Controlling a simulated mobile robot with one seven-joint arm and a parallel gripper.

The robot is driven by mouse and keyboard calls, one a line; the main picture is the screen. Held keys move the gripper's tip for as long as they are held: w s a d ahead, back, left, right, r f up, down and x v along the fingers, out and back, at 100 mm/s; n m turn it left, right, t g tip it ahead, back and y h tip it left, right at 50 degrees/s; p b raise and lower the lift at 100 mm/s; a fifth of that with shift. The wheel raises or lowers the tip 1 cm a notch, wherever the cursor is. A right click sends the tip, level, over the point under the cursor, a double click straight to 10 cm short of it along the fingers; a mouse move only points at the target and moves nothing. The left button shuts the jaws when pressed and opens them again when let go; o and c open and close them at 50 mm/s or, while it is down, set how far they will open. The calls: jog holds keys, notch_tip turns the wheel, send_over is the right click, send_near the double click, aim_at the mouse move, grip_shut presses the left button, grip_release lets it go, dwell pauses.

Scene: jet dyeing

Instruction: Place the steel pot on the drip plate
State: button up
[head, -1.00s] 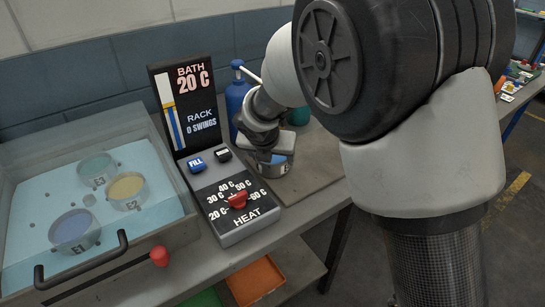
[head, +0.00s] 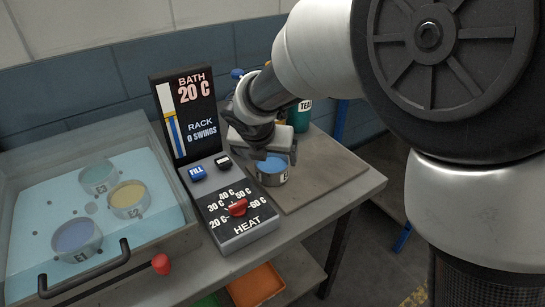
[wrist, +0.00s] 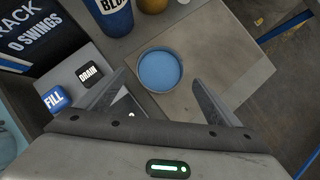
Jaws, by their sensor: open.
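The steel pot (head: 272,174) is a short round metal pot with blue liquid. It stands upright on the drip plate (head: 325,172), a flat grey-brown board right of the heat panel. A label shows on its front, partly unreadable. In the wrist view the pot (wrist: 158,71) sits near the left part of the plate (wrist: 222,60). My gripper (head: 268,153) is open, just above and behind the pot in the head view. In the wrist view my gripper's fingers (wrist: 160,82) are spread apart at either side of the pot's near edge, with nothing held between them.
Left of the plate stands the control panel (head: 238,215) with a red heat knob, and FILL and DRAIN buttons. A glass-walled bath (head: 60,205) holds cups E1, E2 and E3. A blue bottle (wrist: 115,14) and a teal bottle (head: 300,117) stand behind the pot.

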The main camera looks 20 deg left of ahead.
jog(key=s+d+r+m+h, duration=0.1)
jog(key=s+d+r+m, duration=0.2)
jog(key=d+r+m, duration=0.45)
jog(key=s+d+r+m, duration=0.35)
jog(key=d+m, duration=0.55)
jog(key=d, duration=0.4)
jog(key=s+d+m+g, duration=0.1)
jog(key=s+d+m, duration=1)
jog(key=m, duration=0.9)
jog(key=s, duration=0.3)
jog(key=shift+r+y, duration=0.3)
jog(key=shift+r, duration=0.05)
